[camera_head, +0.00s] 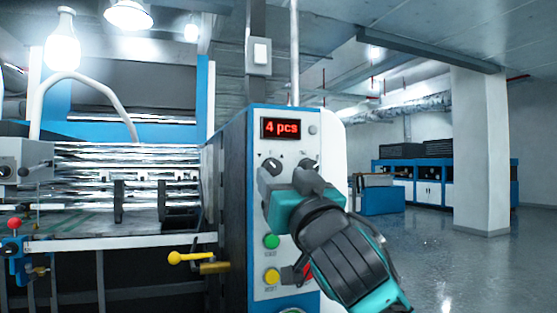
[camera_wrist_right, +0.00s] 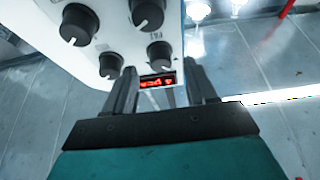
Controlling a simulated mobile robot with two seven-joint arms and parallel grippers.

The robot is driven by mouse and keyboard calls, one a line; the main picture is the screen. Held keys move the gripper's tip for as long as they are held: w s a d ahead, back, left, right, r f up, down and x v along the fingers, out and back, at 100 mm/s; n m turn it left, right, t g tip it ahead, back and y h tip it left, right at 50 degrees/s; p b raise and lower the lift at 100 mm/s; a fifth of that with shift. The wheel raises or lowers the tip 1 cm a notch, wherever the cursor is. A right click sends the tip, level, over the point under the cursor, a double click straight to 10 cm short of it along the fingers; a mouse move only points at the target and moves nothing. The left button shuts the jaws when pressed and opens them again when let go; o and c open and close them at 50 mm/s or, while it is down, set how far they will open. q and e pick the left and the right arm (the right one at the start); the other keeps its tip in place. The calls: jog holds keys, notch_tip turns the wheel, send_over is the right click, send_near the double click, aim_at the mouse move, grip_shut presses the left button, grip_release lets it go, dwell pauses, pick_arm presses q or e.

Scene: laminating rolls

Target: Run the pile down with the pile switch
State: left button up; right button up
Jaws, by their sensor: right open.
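The control panel (camera_head: 291,147) stands in the middle, with a red display (camera_head: 281,128) reading "4 pcs". Two dark knobs show under the display, a left one (camera_head: 270,165) and a right one (camera_head: 308,164). My right gripper (camera_head: 308,181) is in front of the panel, just below these knobs, and hides the panel's middle. In the right wrist view its fingers (camera_wrist_right: 160,92) are apart with nothing between them. Several knobs show beyond them, including one by the display (camera_wrist_right: 160,54) and a larger one (camera_wrist_right: 147,13). Their labels are too small to read, so I cannot tell which is the pile switch.
Below my gripper are a green button (camera_head: 271,241), a yellow button (camera_head: 271,276) and a partly hidden red button (camera_head: 308,271). The laminating machine (camera_head: 130,165) with its rolls is at left, a yellow-handled lever (camera_head: 190,258) before it. Open floor (camera_head: 455,265) lies right.

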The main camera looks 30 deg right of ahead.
aim_at(273, 168)
jog(key=shift+x, duration=1.3)
jog(key=shift+c, duration=0.3)
grip_shut()
jog(key=shift+m, duration=0.3)
jog(key=m+h, duration=0.1)
jog(key=m, duration=0.1)
jog(key=m+g+h, duration=0.1)
jog(key=m, duration=0.1)
jog(key=m+h, duration=0.1)
jog(key=m, duration=0.1)
jog(key=shift+w+a, duration=0.1)
jog(key=shift+a, duration=0.15)
jog(key=shift+a+r+m+g+h+p, duration=0.15)
jog(key=shift+m+g+h, duration=0.3)
jog(key=shift+m, duration=0.55)
jog(key=shift+d+f+m+g+h+p, duration=0.1)
jog(key=shift+m+g+h, duration=0.3)
jog(key=shift+m, duration=0.6)
jog(key=shift+a+r+m+g+h+p, duration=0.15)
jog(key=shift+m+g+h, duration=0.3)
jog(key=shift+m, duration=0.55)
jog(key=shift+d+f, duration=0.1)
